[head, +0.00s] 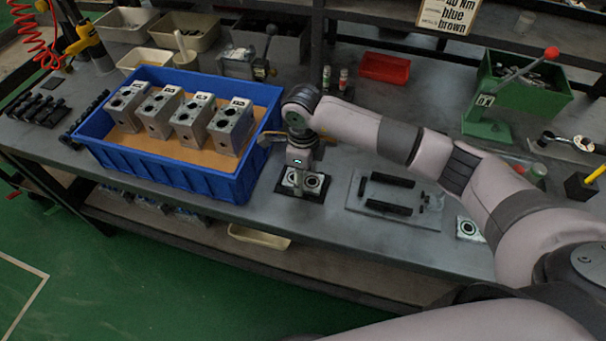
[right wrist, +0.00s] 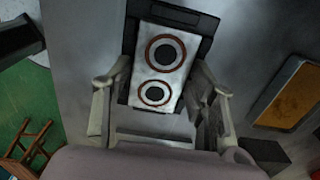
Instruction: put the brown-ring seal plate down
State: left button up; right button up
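The brown-ring seal plate (right wrist: 160,68) is a pale plate with two brown-rimmed round openings. It lies over a black pad (right wrist: 208,22), and the pad also shows in the head view (head: 313,196) near the bench's front edge. My right gripper (head: 297,172) reaches down to the plate, hiding part of it. In the right wrist view its fingers (right wrist: 161,68) stand on either side of the plate, very close to its long edges. I cannot tell whether they press on it. The plate sits slightly tilted between them. My left gripper is not in view.
A blue crate (head: 180,171) with several grey valve blocks (head: 185,112) stands left of my right gripper. A grey tray (head: 418,217) with black parts lies to the right. Another ringed plate (head: 468,229) lies farther right. A green press (head: 487,128) stands behind.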

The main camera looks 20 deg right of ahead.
jog(key=shift+o, duration=1.3)
jog(key=shift+r, duration=0.15)
notch_tip(320, 180, up, 12)
jog(key=b, duration=0.2)
jog(key=shift+s, duration=0.1)
